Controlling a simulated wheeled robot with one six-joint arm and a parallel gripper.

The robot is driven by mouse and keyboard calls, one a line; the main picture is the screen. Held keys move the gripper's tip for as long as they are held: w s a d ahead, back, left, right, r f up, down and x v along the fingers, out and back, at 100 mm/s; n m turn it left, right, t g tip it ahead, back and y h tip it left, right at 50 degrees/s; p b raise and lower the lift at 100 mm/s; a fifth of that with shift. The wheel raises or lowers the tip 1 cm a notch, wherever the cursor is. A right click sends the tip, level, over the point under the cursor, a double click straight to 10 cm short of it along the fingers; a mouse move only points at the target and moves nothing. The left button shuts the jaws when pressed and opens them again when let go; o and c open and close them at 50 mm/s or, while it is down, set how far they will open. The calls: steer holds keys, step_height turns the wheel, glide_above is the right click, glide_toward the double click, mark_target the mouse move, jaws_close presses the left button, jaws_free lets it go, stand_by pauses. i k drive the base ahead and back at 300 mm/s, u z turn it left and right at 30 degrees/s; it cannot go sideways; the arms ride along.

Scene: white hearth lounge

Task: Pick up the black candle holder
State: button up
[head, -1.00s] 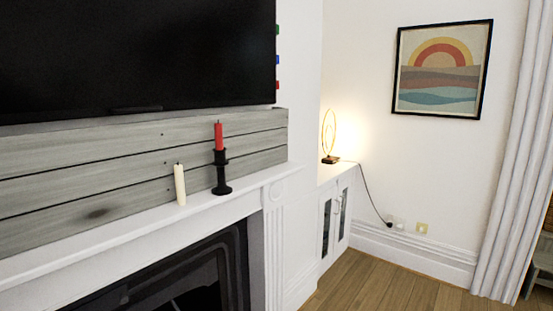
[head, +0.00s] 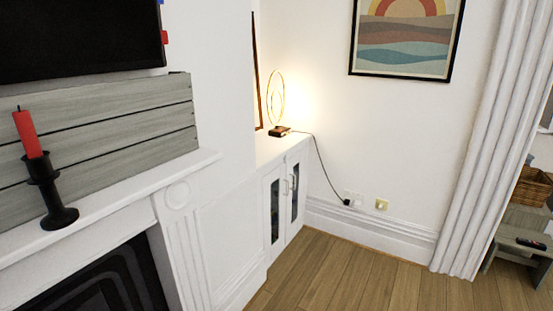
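The black candle holder (head: 48,190) stands upright on the white mantel shelf (head: 125,190) at the left of the head view. It has a round base, a thin stem and a cup at the top. A red candle (head: 27,134) is set in its cup. My gripper is not in view.
A white fireplace surround (head: 185,240) with a dark firebox (head: 95,285) is below the shelf. A low white cabinet (head: 285,190) with a lit ring lamp (head: 278,105) stands in the alcove. Wooden floor (head: 345,275) is clear at the lower right.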

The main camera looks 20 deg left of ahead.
mark_target(41, 172)
steer(key=u, duration=0.6)
steer(key=i, duration=0.8)
steer(key=u, duration=1.45)
steer(key=i, duration=0.6)
steer(key=z, duration=0.7)
steer(key=k, duration=1.1)
steer(key=u, duration=1.6)
steer(key=i, duration=0.5)
